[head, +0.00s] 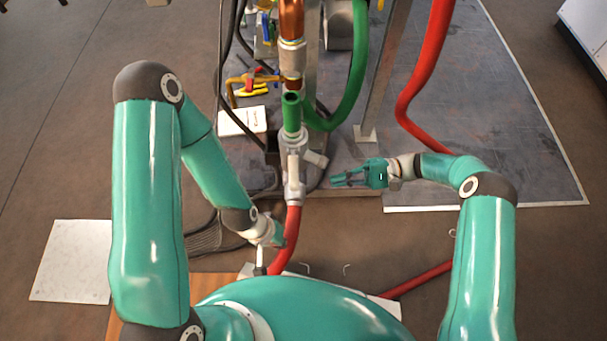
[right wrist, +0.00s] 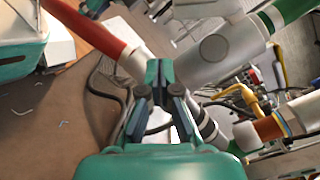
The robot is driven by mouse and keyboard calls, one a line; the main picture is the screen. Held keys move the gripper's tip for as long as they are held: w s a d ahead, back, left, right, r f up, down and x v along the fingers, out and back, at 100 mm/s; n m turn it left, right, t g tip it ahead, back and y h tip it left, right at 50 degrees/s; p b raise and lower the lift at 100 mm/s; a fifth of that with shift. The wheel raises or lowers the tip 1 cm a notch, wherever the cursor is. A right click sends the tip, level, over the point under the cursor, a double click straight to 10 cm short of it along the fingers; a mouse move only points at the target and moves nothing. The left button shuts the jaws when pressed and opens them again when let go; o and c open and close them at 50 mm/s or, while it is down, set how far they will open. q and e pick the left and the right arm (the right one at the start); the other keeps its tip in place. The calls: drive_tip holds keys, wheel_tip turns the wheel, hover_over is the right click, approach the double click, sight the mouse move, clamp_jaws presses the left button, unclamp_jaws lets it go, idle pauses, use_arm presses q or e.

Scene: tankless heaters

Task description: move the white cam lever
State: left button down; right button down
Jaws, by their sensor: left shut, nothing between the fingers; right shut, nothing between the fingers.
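A grey coupling (head: 291,143) stands upright mid-picture in the head view, with a green end above and a red hose (head: 287,240) below. A pale upright piece on its front (head: 293,168) looks like the white cam lever, but I cannot be sure. In the right wrist view, the coupling (right wrist: 226,50) runs diagonally behind my fingertips. My right gripper (head: 336,180) points left, to the right of the coupling, apart from it and empty; its fingertips (right wrist: 160,72) are together in the wrist view. My left gripper (head: 277,237) is beside the red hose, below the coupling, its fingertips hardly visible.
A copper pipe (head: 291,25) hangs above the coupling's green end. A green hose (head: 357,75) curves behind, and a thick red hose (head: 427,62) passes at right. Tools and a white booklet (head: 242,121) lie left of the coupling. The dark mat (head: 490,120) at right is mostly clear.

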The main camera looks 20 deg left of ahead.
sight(294, 169)
drive_tip(key=shift+n+g+y, duration=0.7)
drive_tip(key=shift+n, duration=0.1)
drive_tip(key=s+a+r, duration=0.1)
drive_tip(key=a, duration=0.1)
drive_tip(key=s+a+r, duration=0.1)
drive_tip(key=a+r, duration=0.1)
drive_tip(key=a, duration=0.1)
drive_tip(key=s+a+r, duration=0.1)
drive_tip(key=a, duration=0.2)
drive_tip(key=shift+s+a+r, duration=0.15)
drive_tip(key=shift+a+r, duration=0.05)
drive_tip(key=shift+r, duration=0.1)
drive_tip(key=shift+a, duration=0.1)
